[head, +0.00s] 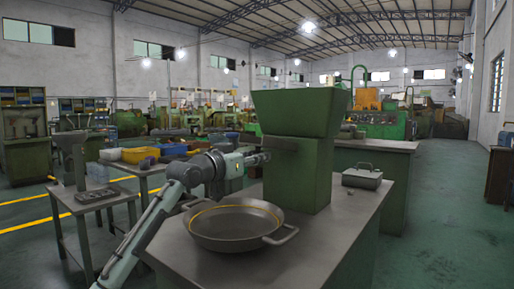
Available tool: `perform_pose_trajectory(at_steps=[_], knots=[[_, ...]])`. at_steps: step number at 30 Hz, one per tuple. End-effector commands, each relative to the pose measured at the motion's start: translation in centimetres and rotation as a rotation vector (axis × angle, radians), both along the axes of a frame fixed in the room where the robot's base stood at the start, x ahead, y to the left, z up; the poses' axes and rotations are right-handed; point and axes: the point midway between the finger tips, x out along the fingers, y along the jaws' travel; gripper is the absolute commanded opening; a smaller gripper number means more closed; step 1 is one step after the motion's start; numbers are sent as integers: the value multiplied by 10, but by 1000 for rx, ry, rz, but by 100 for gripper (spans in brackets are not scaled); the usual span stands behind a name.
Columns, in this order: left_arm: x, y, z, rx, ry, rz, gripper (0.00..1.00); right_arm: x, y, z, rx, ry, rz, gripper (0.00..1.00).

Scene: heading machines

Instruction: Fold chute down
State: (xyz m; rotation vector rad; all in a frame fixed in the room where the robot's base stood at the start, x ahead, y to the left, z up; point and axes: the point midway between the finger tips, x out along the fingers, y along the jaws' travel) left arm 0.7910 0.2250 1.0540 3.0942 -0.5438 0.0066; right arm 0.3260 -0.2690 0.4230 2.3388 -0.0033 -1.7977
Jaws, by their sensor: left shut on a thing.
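A green machine (297,178) with a wide hopper (297,112) on top stands on the grey bench. A dark flap (281,143), which looks like the chute, sits on its front just below the hopper. My left arm reaches in from the lower left, and my left gripper (262,158) is at the machine's left front, at the flap's left end. It is shut on what looks like the chute; the fingertips are small and the exact contact is hard to see. My right gripper is out of view.
A round two-handled pan (235,226) with a yellow ring sits on the bench (325,245) in front of the machine. A lidded metal box (362,177) stands on the right.

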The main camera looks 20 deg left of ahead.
Motion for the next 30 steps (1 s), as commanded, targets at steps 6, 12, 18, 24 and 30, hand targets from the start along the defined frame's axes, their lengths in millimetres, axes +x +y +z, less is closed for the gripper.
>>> perform_pose_trajectory(at_steps=[6,12,18,24,30], knots=[[3,-2,-35,4,18,-2,0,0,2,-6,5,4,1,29],[7,-4,-56,3,18,-2,0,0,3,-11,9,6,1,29],[12,-6,-70,4,17,-2,0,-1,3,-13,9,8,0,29],[15,-6,-76,4,16,-2,0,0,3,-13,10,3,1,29],[15,-7,-77,3,15,-2,0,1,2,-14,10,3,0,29]])
